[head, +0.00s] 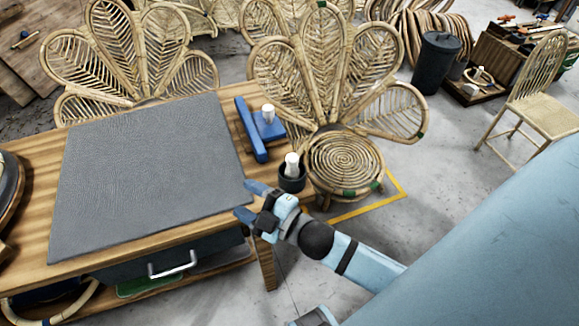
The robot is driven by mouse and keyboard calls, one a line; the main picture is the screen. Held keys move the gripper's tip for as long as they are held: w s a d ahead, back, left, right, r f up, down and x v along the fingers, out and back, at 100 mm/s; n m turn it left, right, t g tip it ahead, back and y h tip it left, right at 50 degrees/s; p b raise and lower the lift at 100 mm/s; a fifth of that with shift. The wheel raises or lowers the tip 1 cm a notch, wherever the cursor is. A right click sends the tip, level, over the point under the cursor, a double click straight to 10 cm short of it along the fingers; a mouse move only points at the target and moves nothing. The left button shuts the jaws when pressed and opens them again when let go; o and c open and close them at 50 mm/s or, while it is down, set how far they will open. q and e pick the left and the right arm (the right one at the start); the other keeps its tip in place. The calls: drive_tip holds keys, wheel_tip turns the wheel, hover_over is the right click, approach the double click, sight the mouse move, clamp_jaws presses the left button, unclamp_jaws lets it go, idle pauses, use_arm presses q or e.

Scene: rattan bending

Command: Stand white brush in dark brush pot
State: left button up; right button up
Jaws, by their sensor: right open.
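A dark brush pot (292,184) stands at the right edge of the wooden table. A white brush-like piece (292,160) stands upright in the pot, its lower part hidden by the rim. My right gripper (249,201) is open and empty, just left of and nearer than the pot, over the mat's near right corner. It appears apart from the pot. My left gripper is not in view.
A grey mat (150,170) covers most of the wooden table (40,225). A blue bar (250,130) and a blue block with a white cylinder (268,122) lie behind the pot. A rattan chair (345,165) stands close behind right.

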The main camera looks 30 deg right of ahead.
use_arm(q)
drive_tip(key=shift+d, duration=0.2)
use_arm(e)
drive_tip(key=s+d+f+m+g+h, duration=0.1)
drive_tip(key=s+f+m+g+h, duration=0.1)
drive_tip(key=s+f+m, duration=0.3)
drive_tip(key=s+d+f+m+g+h, duration=0.2)
drive_tip(key=s+f+m+g+h, duration=0.1)
drive_tip(key=f+m, duration=0.5)
wheel_tip(320, 180, down, 2)
drive_tip(key=shift+s+f+g, duration=0.1)
drive_tip(key=shift+s+g, duration=0.6)
drive_tip(key=shift+s, duration=0.5)
use_arm(q)
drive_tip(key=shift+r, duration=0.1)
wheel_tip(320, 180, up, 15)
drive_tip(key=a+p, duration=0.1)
drive_tip(key=p, duration=1.7)
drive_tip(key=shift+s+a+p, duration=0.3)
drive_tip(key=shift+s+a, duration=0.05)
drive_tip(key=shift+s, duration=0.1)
use_arm(e)
wheel_tip(320, 180, up, 15)
drive_tip(key=d, duration=0.1)
drive_tip(key=shift+s+d, duration=0.15)
drive_tip(key=shift+s, duration=0.25)
